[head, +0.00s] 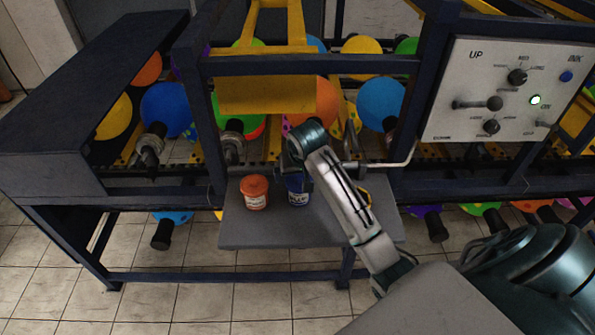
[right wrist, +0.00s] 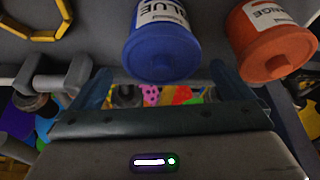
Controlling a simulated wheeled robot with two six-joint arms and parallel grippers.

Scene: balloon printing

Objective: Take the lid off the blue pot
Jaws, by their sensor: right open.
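The blue pot (head: 298,192) stands on a small grey shelf (head: 245,235), partly hidden behind my right gripper and wrist in the head view. In the right wrist view the blue pot (right wrist: 165,22) has a white "BLUE" label, and its blue lid (right wrist: 162,58) with a raised knob is on it. My right gripper (right wrist: 161,73) is open and empty. Its two fingers point toward the pot, one to each side of the lid, and I cannot tell how far short of it they are. My left gripper is in neither view.
An orange pot (head: 254,193) with its lid on stands close to the left of the blue pot. A yellow ring (head: 364,197) lies on the shelf to the right. The dark machine frame, a yellow hood (head: 265,95) and balloons surround the shelf. The shelf's front part is bare.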

